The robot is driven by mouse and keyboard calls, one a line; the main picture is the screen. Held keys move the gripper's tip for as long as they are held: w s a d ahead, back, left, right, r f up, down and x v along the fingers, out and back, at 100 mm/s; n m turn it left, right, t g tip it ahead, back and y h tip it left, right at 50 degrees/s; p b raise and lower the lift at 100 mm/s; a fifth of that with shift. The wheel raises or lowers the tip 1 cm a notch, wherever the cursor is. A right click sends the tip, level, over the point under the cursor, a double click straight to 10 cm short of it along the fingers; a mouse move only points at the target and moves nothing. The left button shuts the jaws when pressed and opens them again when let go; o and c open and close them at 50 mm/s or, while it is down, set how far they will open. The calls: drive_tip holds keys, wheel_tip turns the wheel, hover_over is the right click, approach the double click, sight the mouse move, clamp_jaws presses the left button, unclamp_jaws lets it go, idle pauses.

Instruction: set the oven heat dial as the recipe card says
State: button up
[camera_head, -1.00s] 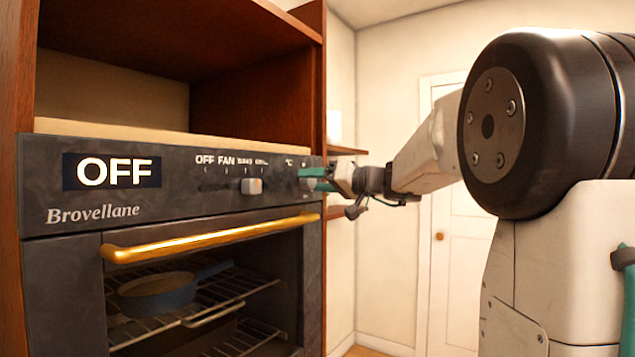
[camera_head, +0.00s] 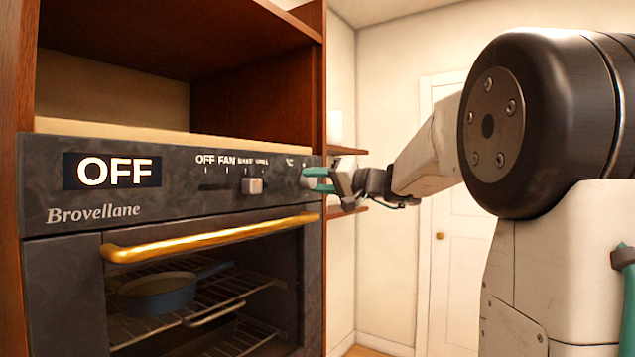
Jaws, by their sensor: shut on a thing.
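The dark oven front (camera_head: 60,275) carries a display (camera_head: 112,171) that reads OFF. A light slider knob (camera_head: 252,186) sits under the labels OFF, FAN, BAKE and GRILL, near BAKE and GRILL. At the panel's right end, below a °C mark, my gripper (camera_head: 308,180) has its teal fingers shut on the heat dial. The fingers hide most of the dial, so its pointer and setting cannot be read. No recipe card shows in this view.
A gold handle bar (camera_head: 210,239) runs across the oven door below the panel. A blue pan (camera_head: 160,295) sits on a rack inside. A wooden cabinet side (camera_head: 313,80) and small shelves (camera_head: 347,150) stand close to my gripper.

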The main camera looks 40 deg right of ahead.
drive_tip(key=m, duration=0.6)
drive_tip(key=shift+f+m+t, duration=0.1)
drive_tip(key=shift+m+t, duration=0.2)
drive_tip(key=shift+m, duration=0.1)
drive_tip(key=m+h, duration=0.1)
drive_tip(key=m, duration=0.5)
drive_tip(key=shift+f+m, duration=0.1)
drive_tip(key=shift+m, duration=0.2)
drive_tip(key=o, duration=1)
drive_tip(key=v, duration=0.7)
drive_tip(key=shift+s, duration=0.4)
drive_tip(key=shift+d+f, duration=0.1)
drive_tip(key=shift+f, duration=0.05)
